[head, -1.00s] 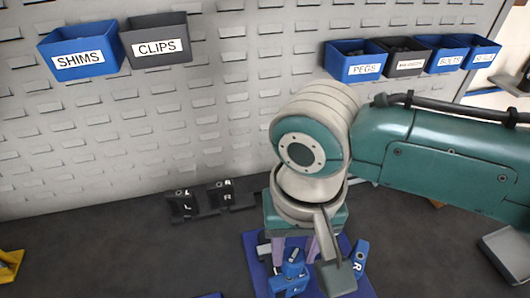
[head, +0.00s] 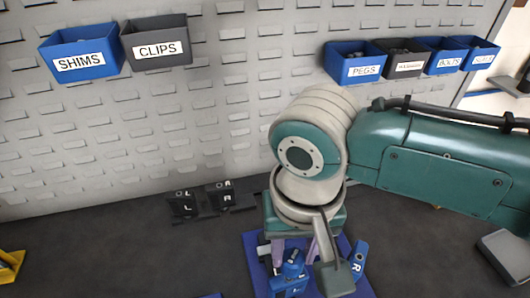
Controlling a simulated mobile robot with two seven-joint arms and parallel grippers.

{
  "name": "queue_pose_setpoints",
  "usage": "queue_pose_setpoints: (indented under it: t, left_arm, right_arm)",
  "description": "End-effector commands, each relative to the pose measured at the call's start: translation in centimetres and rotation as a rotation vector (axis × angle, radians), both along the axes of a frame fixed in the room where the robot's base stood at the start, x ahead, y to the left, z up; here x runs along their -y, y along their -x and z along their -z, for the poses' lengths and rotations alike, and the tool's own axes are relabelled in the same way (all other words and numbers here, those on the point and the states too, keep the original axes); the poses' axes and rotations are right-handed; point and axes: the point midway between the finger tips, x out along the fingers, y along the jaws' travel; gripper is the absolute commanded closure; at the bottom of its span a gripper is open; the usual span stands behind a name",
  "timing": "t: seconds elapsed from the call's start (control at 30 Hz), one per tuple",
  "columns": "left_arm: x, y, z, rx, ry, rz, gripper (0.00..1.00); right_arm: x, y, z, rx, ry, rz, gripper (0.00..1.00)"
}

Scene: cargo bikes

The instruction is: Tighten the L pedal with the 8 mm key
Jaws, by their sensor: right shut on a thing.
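My right gripper (head: 296,247) points down over a blue base plate (head: 252,246) on the bench. Its purple fingers are partly covered by my wrist. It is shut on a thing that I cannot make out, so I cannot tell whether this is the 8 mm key. A blue block (head: 290,272) stands on the plate just below and in front of the fingers. A blue part marked R (head: 358,260) stands to its right. The L pedal cannot be made out here. My left gripper is out of view.
Black holders marked L (head: 183,204) and R (head: 219,197) stand by the perforated wall. Labelled bins for shims (head: 80,62), clips (head: 157,48) and pegs (head: 361,71) hang above. A grey tray (head: 507,256) lies right, a yellow object (head: 10,264) left.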

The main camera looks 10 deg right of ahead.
Motion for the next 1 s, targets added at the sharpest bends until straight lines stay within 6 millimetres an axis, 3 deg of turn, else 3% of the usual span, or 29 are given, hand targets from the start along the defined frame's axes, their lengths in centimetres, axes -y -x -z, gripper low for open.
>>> queue_pose_setpoints:
  t: [0.23, 0.53, 0.87, 1.0]
  left_arm:
    - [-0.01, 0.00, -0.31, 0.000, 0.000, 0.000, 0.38]
    - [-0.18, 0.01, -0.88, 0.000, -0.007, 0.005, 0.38]
    - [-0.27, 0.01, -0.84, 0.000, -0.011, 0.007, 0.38]
    - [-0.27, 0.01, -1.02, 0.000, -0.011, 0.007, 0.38]
  right_arm:
    - [0.07, 0.06, 0.08, -0.001, 0.002, -0.064, 1.00]
    - [0.09, 0.06, 0.19, -0.001, 0.003, -0.514, 1.00]
    - [0.12, 0.07, 0.30, -0.001, 0.003, -0.562, 1.00]
    - [0.15, 0.08, 0.25, -0.002, 0.004, -0.685, 1.00]
